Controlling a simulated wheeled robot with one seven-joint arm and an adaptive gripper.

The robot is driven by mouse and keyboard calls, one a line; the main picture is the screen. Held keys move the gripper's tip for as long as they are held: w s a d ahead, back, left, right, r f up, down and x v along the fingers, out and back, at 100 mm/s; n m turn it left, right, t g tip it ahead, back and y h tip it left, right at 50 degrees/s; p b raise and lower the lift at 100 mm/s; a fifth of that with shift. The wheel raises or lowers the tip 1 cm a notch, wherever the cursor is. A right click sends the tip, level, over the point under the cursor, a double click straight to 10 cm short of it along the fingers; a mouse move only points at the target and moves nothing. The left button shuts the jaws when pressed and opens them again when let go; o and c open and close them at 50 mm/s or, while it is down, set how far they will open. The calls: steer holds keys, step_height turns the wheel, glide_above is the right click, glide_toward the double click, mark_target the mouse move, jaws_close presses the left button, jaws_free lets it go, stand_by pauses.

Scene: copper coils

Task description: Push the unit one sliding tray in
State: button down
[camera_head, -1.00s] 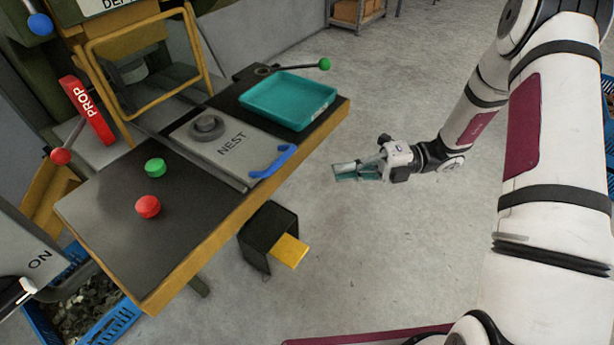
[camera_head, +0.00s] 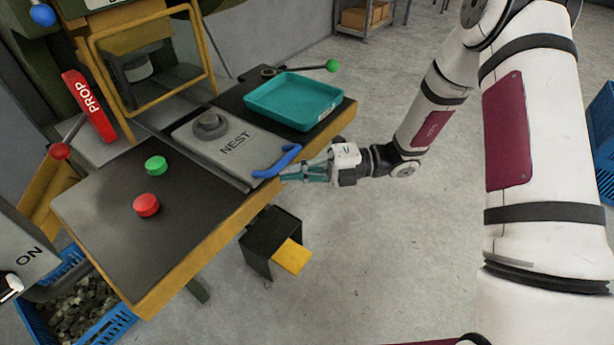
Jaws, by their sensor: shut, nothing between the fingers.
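The sliding tray is a grey plate marked NEST (camera_head: 236,143) in the machine's dark bench top. It carries a round grey boss (camera_head: 209,124) and has a blue handle (camera_head: 276,162) at its front edge. My gripper (camera_head: 284,178) is shut and empty. The arm reaches in from the right.
A teal tray (camera_head: 294,99) sits on the bench behind the plate. Green (camera_head: 155,165) and red (camera_head: 146,205) buttons stand at left. A yellow frame (camera_head: 150,62) and red PROP bar (camera_head: 88,106) rise behind.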

mark_target(273, 162)
steer(key=shift+w+a, duration=0.1)
steer(key=shift+a, duration=0.1)
steer(key=w+a, duration=0.1)
steer(key=w+a+p, duration=0.1)
steer(key=w+a, duration=0.1)
steer(key=shift+a, duration=0.3)
steer(key=shift+s, duration=0.1)
steer(key=shift+d, duration=0.1)
